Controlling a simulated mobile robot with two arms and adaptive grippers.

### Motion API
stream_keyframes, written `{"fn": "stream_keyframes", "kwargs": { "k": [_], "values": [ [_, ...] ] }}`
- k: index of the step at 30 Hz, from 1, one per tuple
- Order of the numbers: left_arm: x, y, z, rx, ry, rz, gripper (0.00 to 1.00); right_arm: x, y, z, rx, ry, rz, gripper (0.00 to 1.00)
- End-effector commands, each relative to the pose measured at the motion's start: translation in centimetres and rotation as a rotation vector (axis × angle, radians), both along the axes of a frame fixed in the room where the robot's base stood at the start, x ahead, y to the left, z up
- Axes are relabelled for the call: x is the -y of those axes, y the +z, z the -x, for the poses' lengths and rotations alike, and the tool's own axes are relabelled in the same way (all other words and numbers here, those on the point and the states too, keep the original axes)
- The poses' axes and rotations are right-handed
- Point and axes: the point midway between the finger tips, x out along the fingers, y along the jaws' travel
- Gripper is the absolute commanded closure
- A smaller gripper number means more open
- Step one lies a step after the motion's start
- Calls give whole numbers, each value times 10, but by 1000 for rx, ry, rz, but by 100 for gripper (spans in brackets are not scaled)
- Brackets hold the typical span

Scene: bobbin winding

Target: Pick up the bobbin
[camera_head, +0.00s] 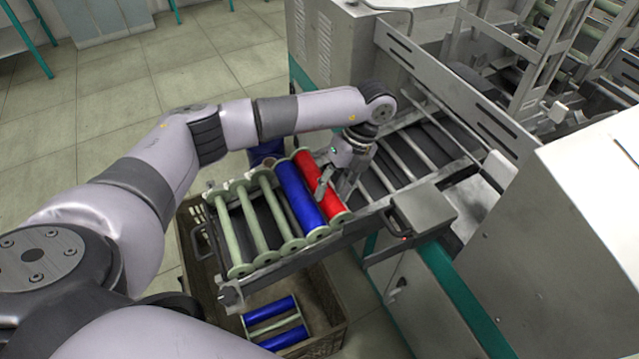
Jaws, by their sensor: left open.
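Several bobbins lie side by side in a sloping metal tray in the middle of the head view. The red bobbin (318,187) is the farthest right, and a blue bobbin (297,196) lies just left of it. Left of these are pale green bobbins (255,225) without thread. My left gripper (324,187) points down over the red bobbin, with its fingers open close to it. Whether a finger touches the bobbin is hard to tell. My right gripper is not in view.
A brown crate (200,262) under the tray holds blue bobbins (284,338) and an unwound one. The grey winding machine (570,235) stands to the right, with a small box (424,211) beside the tray. The tiled floor (130,85) at upper left is clear.

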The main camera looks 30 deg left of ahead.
Motion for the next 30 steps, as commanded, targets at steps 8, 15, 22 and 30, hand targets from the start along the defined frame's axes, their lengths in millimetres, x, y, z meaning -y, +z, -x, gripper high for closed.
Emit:
{"fn": "stream_keyframes", "kwargs": {
  "k": [8, 15, 22, 30],
  "values": [
    [-4, -18, 6, -1, 0, -1, 59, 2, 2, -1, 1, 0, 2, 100],
    [-4, -19, 6, -2, 0, 0, 66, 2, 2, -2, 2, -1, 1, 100],
    [-4, -19, 6, -3, 0, -1, 81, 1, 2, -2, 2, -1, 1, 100],
    [-4, -19, 6, -4, 0, -1, 99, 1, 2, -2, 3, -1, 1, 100]
  ]
}}
